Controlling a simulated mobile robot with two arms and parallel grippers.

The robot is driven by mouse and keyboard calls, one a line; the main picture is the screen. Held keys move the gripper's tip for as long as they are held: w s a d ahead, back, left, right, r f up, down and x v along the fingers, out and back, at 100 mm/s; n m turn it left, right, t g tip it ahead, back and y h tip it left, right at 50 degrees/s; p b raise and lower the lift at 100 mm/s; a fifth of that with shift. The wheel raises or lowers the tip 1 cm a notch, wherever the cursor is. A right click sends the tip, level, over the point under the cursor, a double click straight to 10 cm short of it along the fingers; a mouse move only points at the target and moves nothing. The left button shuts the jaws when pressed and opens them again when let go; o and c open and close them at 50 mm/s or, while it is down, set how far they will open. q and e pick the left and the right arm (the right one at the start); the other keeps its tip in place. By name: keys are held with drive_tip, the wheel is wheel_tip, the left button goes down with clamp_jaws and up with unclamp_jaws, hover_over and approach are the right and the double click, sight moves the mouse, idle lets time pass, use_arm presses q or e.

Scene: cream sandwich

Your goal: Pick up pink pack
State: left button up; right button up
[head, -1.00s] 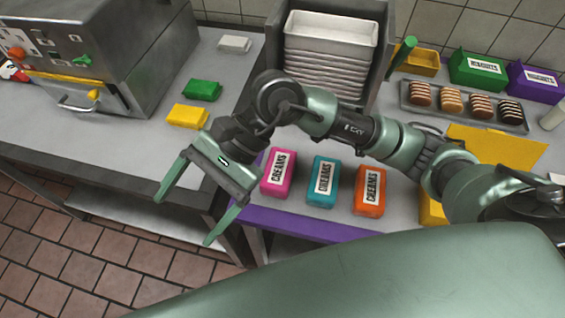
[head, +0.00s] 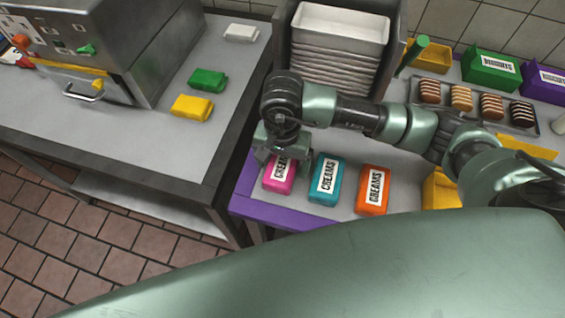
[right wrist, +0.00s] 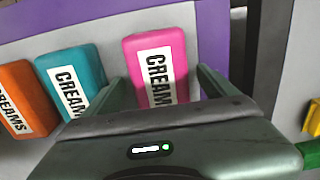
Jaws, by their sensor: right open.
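The pink pack (head: 280,181), with a white label reading CREAMS, lies on the purple-edged counter in the head view, partly hidden by my right gripper. It also shows in the right wrist view (right wrist: 178,48). My right gripper (head: 276,160) points down over the pack. In the right wrist view its open fingers (right wrist: 160,85) reach to either side of the pink pack, the left one between the pink and teal packs. I cannot tell whether they touch it. My left gripper is not in view.
A teal pack (head: 326,180) stands close beside the pink one, then an orange pack (head: 373,190). A stack of white trays (head: 338,35) stands behind. Green (head: 207,79) and yellow (head: 192,107) packs lie on the left counter, across a gap.

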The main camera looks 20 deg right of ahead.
sight(282, 164)
drive_tip(key=shift+f, duration=0.25)
drive_tip(key=c, duration=1.5)
drive_tip(key=shift+r, duration=0.15)
wheel_tip(282, 164, up, 20)
drive_tip(key=b, duration=0.2)
drive_tip(key=shift+b, duration=0.4)
